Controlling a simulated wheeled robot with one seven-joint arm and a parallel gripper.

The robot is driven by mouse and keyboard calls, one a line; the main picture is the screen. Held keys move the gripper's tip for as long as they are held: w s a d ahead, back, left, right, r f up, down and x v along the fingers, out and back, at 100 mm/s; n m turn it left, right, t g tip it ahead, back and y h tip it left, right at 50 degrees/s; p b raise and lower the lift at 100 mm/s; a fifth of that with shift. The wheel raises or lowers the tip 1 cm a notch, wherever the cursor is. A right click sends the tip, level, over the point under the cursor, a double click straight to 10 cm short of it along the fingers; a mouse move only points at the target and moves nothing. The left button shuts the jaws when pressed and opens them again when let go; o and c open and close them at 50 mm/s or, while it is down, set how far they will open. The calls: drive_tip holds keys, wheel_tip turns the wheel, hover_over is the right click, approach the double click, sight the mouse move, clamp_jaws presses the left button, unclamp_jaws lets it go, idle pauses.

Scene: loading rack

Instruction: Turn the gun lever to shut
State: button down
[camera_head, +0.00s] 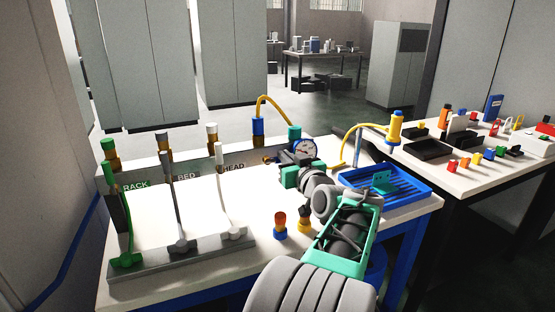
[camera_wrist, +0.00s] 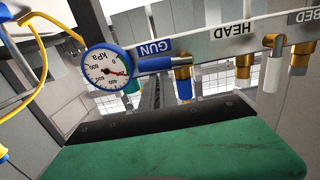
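The GUN label shows in the wrist view (camera_wrist: 154,47), upside down on the grey rail. Below it a blue bar (camera_wrist: 153,64) runs sideways from beside the pressure gauge (camera_wrist: 108,68) towards a brass fitting; it looks like the gun lever, lying along the rail. In the head view the gauge (camera_head: 304,151) is beside my gripper (camera_head: 286,163), which reaches over the rail's right end and hides the lever there. The blue gun outlet (camera_head: 258,128) stands behind with a yellow hose. Whether the fingers are open or touch the lever is hidden.
Green (camera_head: 128,220), grey (camera_head: 177,210) and white (camera_head: 225,200) levers stand left at RACK, BED and HEAD. Two small coloured pieces (camera_head: 280,225) stand before the rail. A blue tray (camera_head: 398,192) and yellow spray gun (camera_head: 394,126) are on the right.

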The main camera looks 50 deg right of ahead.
drive_tip(key=shift+f, duration=0.25)
